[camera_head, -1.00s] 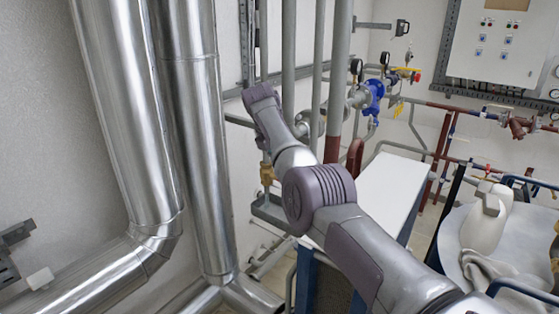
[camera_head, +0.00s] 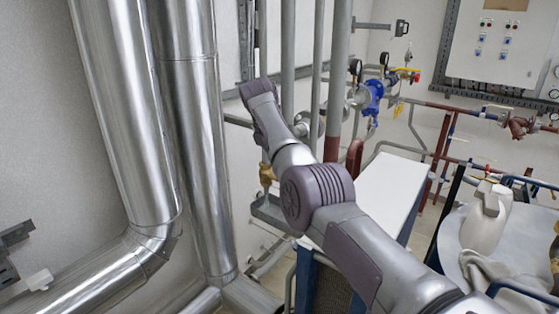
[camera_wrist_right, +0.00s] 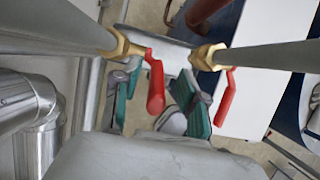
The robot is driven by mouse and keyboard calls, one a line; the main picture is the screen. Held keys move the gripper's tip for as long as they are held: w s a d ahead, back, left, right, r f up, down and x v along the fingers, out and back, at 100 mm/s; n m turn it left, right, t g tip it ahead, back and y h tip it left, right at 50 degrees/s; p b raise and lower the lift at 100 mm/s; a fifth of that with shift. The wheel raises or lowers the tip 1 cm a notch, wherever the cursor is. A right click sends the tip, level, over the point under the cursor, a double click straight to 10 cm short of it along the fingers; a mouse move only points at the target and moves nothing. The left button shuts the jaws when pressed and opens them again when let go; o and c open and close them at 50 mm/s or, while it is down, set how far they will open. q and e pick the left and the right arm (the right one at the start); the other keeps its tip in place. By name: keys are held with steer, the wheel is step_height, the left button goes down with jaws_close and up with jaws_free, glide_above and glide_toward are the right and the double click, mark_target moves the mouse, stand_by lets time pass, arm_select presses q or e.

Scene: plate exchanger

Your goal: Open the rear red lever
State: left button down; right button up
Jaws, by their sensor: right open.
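Two red levers on brass valve fittings show in the right wrist view. One red lever (camera_wrist_right: 155,88) hangs from the left fitting, and the other red lever (camera_wrist_right: 226,97) hangs from the right fitting. I cannot tell for certain which is the rear one. My right gripper (camera_wrist_right: 157,98) is open, with its teal-padded fingers on either side of the left lever. The right lever is outside the fingers, just past the right one. I cannot tell if a finger touches a lever. In the head view, my right arm hides the gripper and the levers. My left gripper is out of view.
A brass fitting (camera_head: 266,174) sits on a thin vertical pipe beside my right arm in the head view. Large silver ducts (camera_head: 190,130) stand to the left. A white-topped table (camera_head: 385,195) is to the right. A blue valve (camera_head: 374,96) is behind.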

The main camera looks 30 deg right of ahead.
steer(key=v, duration=1)
steer(key=shift+a, duration=0.15)
